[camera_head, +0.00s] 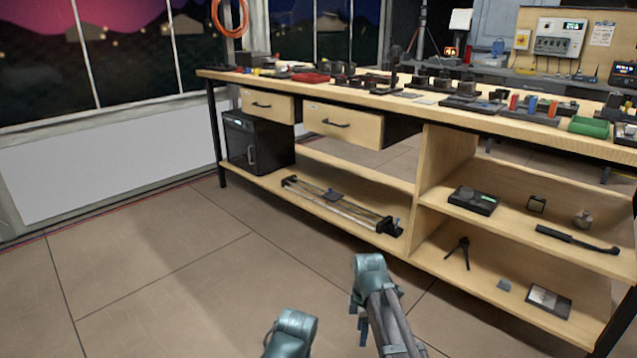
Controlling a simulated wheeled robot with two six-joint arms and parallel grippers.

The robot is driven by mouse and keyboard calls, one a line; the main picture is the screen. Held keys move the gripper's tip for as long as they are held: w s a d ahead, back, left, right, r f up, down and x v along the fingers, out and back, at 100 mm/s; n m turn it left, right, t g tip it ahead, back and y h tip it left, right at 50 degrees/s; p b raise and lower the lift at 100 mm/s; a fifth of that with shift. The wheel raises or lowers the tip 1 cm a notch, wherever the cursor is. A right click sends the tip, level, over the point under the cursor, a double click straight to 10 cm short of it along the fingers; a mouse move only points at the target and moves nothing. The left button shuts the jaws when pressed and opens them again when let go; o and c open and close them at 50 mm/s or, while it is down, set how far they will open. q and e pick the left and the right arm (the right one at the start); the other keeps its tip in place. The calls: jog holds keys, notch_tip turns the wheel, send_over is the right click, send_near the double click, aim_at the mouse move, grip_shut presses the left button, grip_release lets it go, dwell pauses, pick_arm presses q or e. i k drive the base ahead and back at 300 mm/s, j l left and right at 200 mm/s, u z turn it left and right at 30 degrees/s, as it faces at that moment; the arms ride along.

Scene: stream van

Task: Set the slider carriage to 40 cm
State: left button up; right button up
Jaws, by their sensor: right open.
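The camera slider (350,211) lies on the lower shelf of the wooden workbench, with two long rails running from back left to front right. Its small blue-grey carriage (332,195) sits on the rails, nearer the far left end. A dark end block with a blue knob is at the near right end. Any scale marks are too small to read. My right gripper (364,320) is low in the picture, in front of the bench, open and apart from the slider. Part of my left arm shows at the bottom edge; its gripper does not show.
A black cabinet (257,142) stands at the left end of the lower shelf. Two drawers (343,122) hang above the slider, partly out. The bench top (420,101) is crowded with gear. The right shelves (510,233) hold small items. The floor (150,245) in front is clear.

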aim_at(332, 196)
jog(key=i, duration=3.25)
jog(key=j+u, duration=0.05)
jog(key=j, duration=0.1)
